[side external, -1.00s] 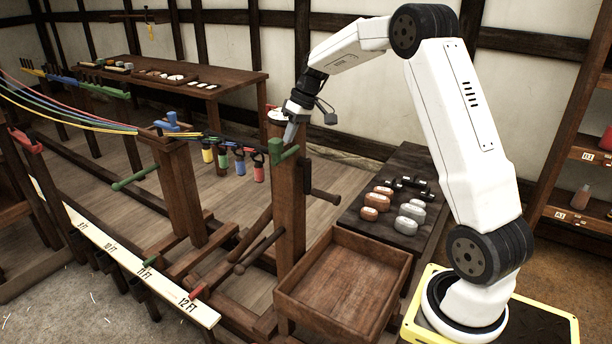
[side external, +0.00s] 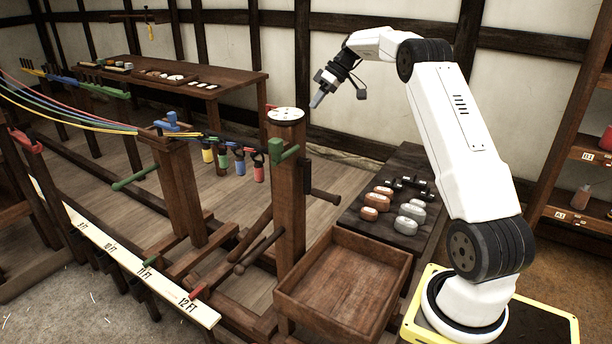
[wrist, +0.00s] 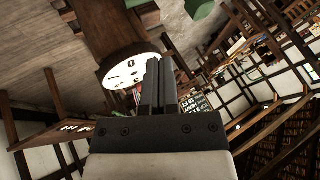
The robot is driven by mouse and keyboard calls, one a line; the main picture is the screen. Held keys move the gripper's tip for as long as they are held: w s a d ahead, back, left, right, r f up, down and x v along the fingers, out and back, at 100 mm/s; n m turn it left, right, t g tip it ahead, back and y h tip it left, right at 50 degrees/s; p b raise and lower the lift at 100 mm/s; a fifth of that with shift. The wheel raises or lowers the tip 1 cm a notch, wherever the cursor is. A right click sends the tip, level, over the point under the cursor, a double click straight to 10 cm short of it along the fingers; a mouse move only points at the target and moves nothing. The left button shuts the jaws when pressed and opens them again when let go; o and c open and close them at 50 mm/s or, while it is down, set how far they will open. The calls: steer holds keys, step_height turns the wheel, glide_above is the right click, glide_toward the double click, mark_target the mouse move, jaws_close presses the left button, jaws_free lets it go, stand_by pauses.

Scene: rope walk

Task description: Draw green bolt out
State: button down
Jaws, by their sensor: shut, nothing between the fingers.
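A green bolt-like piece (side external: 285,154) sits on the side of the dark post (side external: 288,215), just below its top. My gripper (side external: 317,102) is shut and empty, up and right of the post top, well apart from the bolt. In the wrist view its fingers (wrist: 154,66) lie together in front of the post's round white plate (wrist: 125,70).
A green handle (side external: 135,178) and a blue clamp (side external: 171,122) are on the left post. Coloured weights (side external: 240,165) hang from the ropes. An empty wooden tray (side external: 345,280) and a dark bench (side external: 425,170) with weights stand near my base.

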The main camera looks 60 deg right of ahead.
mark_target(276, 143)
steer(key=shift+w+a+f, duration=0.1)
steer(key=shift+f, duration=0.05)
steer(key=x, duration=0.9)
steer(key=shift+a+f, duration=0.15)
steer(key=shift+w+a, duration=0.15)
steer(key=shift+a, duration=0.65)
steer(key=shift+a+f, duration=0.1)
steer(key=shift+a, duration=1.15)
steer(key=shift+a, duration=2.55)
